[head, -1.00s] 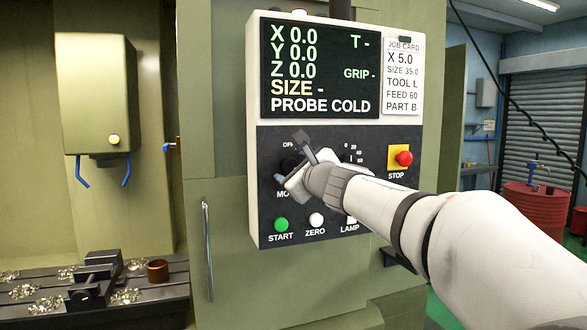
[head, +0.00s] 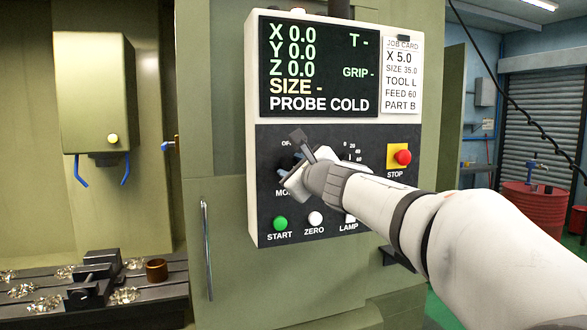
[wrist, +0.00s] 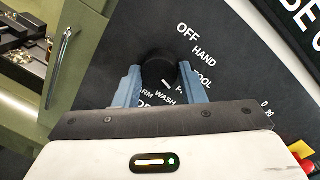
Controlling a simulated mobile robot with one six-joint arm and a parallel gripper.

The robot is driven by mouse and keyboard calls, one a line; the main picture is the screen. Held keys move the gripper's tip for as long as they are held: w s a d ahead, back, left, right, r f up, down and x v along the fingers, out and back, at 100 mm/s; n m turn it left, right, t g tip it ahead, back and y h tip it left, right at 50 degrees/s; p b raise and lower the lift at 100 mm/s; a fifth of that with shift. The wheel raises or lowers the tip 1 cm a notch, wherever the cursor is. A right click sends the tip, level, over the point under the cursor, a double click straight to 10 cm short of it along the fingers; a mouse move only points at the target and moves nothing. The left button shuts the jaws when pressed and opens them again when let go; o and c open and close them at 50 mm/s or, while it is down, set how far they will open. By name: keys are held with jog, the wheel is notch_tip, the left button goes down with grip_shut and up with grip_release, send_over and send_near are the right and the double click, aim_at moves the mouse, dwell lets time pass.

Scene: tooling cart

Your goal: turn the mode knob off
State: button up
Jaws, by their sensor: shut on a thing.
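The mode knob (wrist: 156,66) is round and black. In the wrist view it sits between the two blue fingers of my gripper (wrist: 160,84), which are shut on its sides. A short white mark shows at the knob's lower right side, near a label starting with P and the WASH label. The OFF label (wrist: 188,32) is up and to the right of the knob. In the head view my gripper (head: 288,174) is at the left of the control panel and hides most of the knob and its lower labels.
The black control panel (head: 385,215) carries a green START button (head: 280,223), a white ZERO button (head: 316,218), a LAMP switch and a red STOP button (head: 403,157). A second dial scale is partly hidden behind my wrist. A screen (head: 318,65) is above.

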jog(key=shift+f, duration=0.1)
jog(key=n+b, duration=0.2)
jog(key=n, duration=0.5)
jog(key=n+b, duration=0.1)
jog(key=n, duration=0.2)
jog(key=shift+g+h, duration=0.3)
jog(key=shift+h, duration=0.1)
jog(key=n+b, duration=0.1)
jog(key=n, duration=0.4)
jog(key=shift+a+h+b, duration=0.1)
jog(key=shift+h+b, duration=0.2)
jog(key=shift+b, duration=0.05)
jog(key=n+b, duration=0.1)
jog(key=n, duration=0.3)
jog(key=shift+n+h, duration=0.3)
jog(key=shift+n, duration=0.1)
jog(key=o, duration=1)
